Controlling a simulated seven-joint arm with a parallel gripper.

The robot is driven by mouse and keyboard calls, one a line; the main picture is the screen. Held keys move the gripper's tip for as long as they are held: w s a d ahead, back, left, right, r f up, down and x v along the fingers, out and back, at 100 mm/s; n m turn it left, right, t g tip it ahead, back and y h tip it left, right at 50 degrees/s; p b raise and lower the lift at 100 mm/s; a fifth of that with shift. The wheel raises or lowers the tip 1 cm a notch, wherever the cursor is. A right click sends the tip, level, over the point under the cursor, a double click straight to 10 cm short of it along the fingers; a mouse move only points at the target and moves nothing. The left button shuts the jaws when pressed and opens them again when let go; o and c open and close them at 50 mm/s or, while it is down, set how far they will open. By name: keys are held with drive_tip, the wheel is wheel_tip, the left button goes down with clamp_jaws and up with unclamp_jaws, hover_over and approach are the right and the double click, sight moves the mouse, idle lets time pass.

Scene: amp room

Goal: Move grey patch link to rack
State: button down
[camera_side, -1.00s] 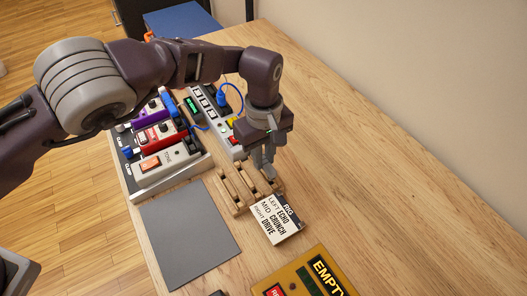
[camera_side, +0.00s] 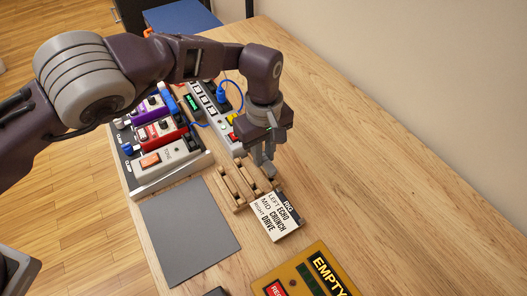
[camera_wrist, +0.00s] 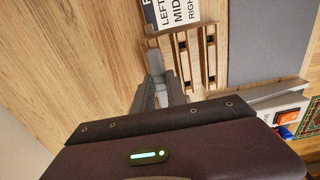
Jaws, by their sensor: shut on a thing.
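The wooden rack (camera_side: 228,188) lies on the table between the grey mat and the wall side, with dark slots between its rails. It also shows in the wrist view (camera_wrist: 185,66). My gripper (camera_side: 264,167) points down at the rack's far right end. In the wrist view my gripper (camera_wrist: 160,92) is shut on a light grey piece (camera_wrist: 153,60), which I take to be the grey patch link. The piece sits beside the rack's outer rail in that view. In the side view the fingers mostly hide it, and I cannot tell whether it touches the rack.
A label card (camera_side: 277,217) reading left echo, mid crunch, right drive stands just in front of the rack. A pedal board (camera_side: 165,165) and a switch strip lie behind. A grey mat (camera_side: 188,230) is left, a yellow EMPTY box (camera_side: 305,275) in front. The right tabletop is clear.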

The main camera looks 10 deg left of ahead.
drive_tip(key=shift+f, duration=0.1)
drive_tip(key=shift+f, duration=0.4)
drive_tip(key=shift+f, duration=0.4)
idle(0.8)
drive_tip(key=c, duration=1.3)
unclamp_jaws()
drive_tip(key=shift+o, duration=0.2)
drive_tip(key=o, duration=0.4)
